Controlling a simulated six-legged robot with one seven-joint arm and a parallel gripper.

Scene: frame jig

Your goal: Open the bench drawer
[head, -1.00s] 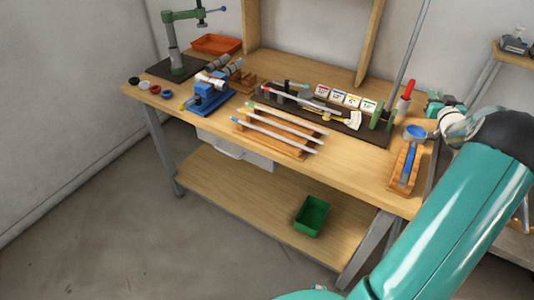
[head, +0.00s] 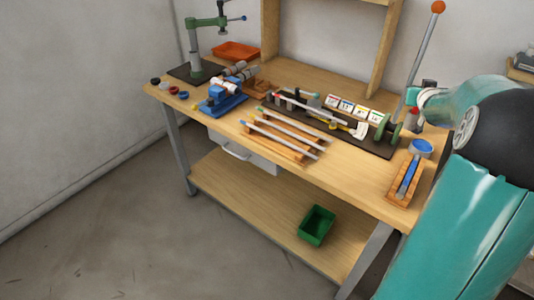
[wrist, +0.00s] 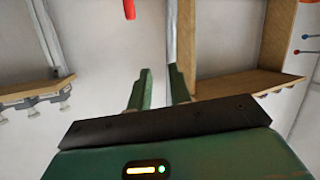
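The bench drawer (head: 262,163) is a pale grey-white front under the front edge of the wooden bench top, left of the bench's middle. Its light bar handle (head: 236,152) sticks out from the front. The drawer looks shut. My gripper (wrist: 161,80) shows in the wrist view with two green fingers apart and nothing between them. In the head view my teal arm fills the right side, and the fingers cannot be made out. The arm is well to the right of the drawer. The wrist view does not show the drawer.
The bench top (head: 345,175) carries a wooden rack of rods (head: 285,145), a blue vise-like fixture (head: 222,102), a green press (head: 195,50) and a wooden holder (head: 404,185). A green bin (head: 316,225) sits on the lower shelf. The floor (head: 130,240) before the drawer is clear.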

